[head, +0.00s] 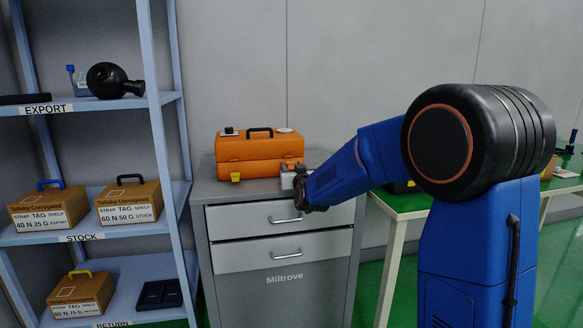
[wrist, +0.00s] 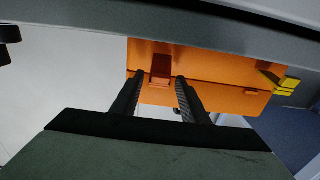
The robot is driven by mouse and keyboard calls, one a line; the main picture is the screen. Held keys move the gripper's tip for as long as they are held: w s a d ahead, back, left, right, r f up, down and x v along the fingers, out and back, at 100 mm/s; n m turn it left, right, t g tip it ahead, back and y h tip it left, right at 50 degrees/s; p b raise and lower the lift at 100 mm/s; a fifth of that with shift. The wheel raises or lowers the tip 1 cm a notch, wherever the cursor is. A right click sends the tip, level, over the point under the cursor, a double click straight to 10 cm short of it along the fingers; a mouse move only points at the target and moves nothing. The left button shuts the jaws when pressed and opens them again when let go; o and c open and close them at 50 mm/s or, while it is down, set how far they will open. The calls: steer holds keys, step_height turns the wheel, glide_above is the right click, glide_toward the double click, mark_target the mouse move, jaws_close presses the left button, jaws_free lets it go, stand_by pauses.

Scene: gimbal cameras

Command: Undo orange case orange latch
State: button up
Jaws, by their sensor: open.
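The orange case (head: 259,148) stands closed on top of the grey cabinet, with a dark carry handle on its lid. It also shows in the wrist view (wrist: 215,65). Its orange latch (wrist: 161,66) shows on the case front in the wrist view; in the head view my arm and gripper seem to hide it. A yellow latch (head: 236,177) sits at the left of the case front, and at the right in the wrist view (wrist: 283,80). My gripper (wrist: 160,80) is open, its dark fingertips on either side of the orange latch. I cannot tell whether they touch it.
The cabinet (head: 283,248) has drawers with bar handles below the case. A blue shelf unit (head: 159,110) at the left holds cartons and a black round item. A green-topped table (head: 410,205) stands at the right behind my arm.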

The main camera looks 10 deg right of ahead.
steer(key=shift+w, duration=0.65)
steer(key=shift+c, duration=0.6)
steer(key=c, duration=0.8)
steer(key=shift+f, duration=0.1)
steer(key=shift+s+f+t, duration=0.15)
steer(key=shift+f+t, duration=0.15)
steer(key=shift+t, duration=0.4)
steer(key=shift+s+f+t, duration=0.1)
steer(key=shift+f+t, duration=0.15)
steer(key=shift+t, duration=0.45)
